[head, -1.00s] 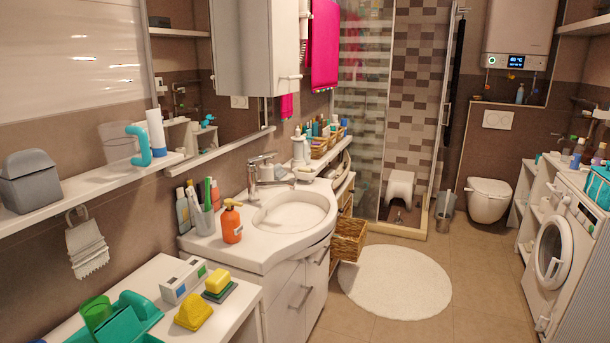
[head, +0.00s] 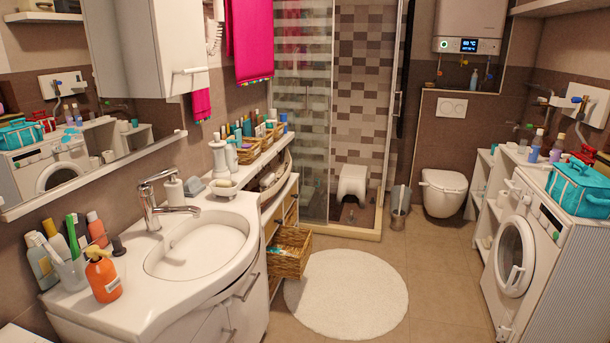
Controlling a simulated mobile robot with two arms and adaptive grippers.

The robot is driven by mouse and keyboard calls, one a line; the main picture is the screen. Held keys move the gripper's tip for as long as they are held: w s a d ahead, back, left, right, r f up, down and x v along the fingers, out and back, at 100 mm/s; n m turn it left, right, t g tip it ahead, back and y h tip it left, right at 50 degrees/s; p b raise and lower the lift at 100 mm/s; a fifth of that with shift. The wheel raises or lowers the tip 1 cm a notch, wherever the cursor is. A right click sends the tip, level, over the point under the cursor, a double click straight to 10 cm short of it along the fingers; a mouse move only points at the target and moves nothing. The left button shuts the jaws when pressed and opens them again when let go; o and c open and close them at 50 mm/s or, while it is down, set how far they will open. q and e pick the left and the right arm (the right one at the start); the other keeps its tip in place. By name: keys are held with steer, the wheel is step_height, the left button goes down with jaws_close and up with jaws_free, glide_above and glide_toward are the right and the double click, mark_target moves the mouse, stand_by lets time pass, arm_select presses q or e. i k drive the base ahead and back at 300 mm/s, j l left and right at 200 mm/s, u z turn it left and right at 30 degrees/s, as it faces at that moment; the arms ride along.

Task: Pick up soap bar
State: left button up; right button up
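I cannot make out a soap bar for certain. A small white bowl (head: 223,190) stands at the back right of the washbasin (head: 198,246), and a pale lump (head: 221,183) shows at its top; it is too small to tell what it is. A grey-blue object (head: 194,186) sits left of the bowl, beside a white pump bottle (head: 174,190). Neither of my grippers shows in the head view.
An orange pump bottle (head: 102,276) and a toothbrush cup (head: 71,272) stand on the basin's left. A wicker drawer (head: 289,252) sticks out below the shelf. A round white rug (head: 346,294) lies on the open floor. A washing machine (head: 514,256) stands at right.

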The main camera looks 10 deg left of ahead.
mark_target(220, 184)
steer(key=i+l, duration=0.1)
steer(key=i, duration=0.3)
steer(key=i+l+u, duration=0.1)
steer(key=i, duration=0.35)
steer(key=i+l+u, duration=0.1)
steer(key=i, duration=0.3)
steer(key=i+l, duration=0.25)
steer(key=i, duration=0.15)
